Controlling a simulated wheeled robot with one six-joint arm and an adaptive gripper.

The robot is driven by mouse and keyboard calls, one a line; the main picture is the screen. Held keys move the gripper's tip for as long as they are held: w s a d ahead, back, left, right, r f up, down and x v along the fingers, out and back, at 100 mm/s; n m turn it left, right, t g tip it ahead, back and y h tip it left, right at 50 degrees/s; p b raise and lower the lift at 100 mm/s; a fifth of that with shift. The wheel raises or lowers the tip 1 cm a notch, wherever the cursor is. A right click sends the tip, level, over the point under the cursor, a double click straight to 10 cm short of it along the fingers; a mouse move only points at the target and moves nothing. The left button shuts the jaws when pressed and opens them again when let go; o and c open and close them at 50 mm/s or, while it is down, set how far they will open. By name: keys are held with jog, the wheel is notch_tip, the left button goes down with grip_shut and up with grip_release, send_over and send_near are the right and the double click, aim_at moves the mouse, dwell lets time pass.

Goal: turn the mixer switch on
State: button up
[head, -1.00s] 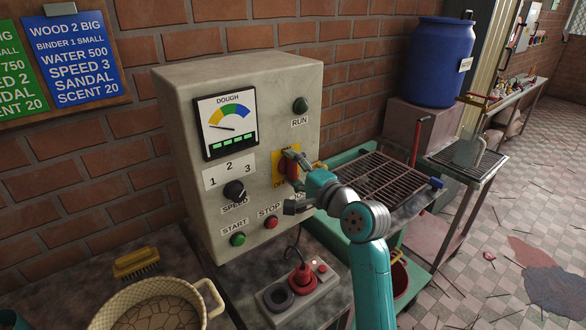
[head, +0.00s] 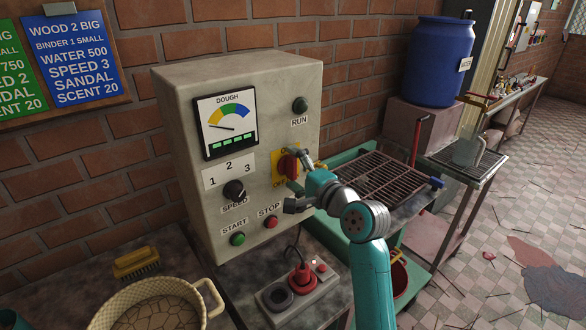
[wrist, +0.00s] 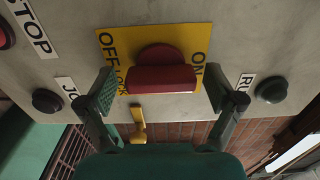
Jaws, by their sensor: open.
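The mixer switch is a red rotary handle (head: 289,166) on a yellow plate (head: 277,160) on the front of the grey control box (head: 255,115). In the wrist view the red handle (wrist: 162,79) lies crosswise on the plate (wrist: 112,40), with OFF to its left and ON to its right. My gripper (head: 299,180) is open in front of the switch. In the wrist view its fingers (wrist: 160,91) stand on either side of the handle, with a gap on each side. Part of the plate is hidden behind my gripper in the head view.
The speed knob (head: 234,191), green START button (head: 238,239), red STOP button (head: 271,222) and RUN lamp (head: 300,105) share the panel. A yellow lever (wrist: 138,124) sticks out by the switch. A socket box (head: 297,289) stands below.

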jog(key=shift+s+d, duration=0.1)
jog(key=v, duration=1.1)
jog(key=shift+s+d, duration=0.25)
jog(key=shift+s, duration=0.05)
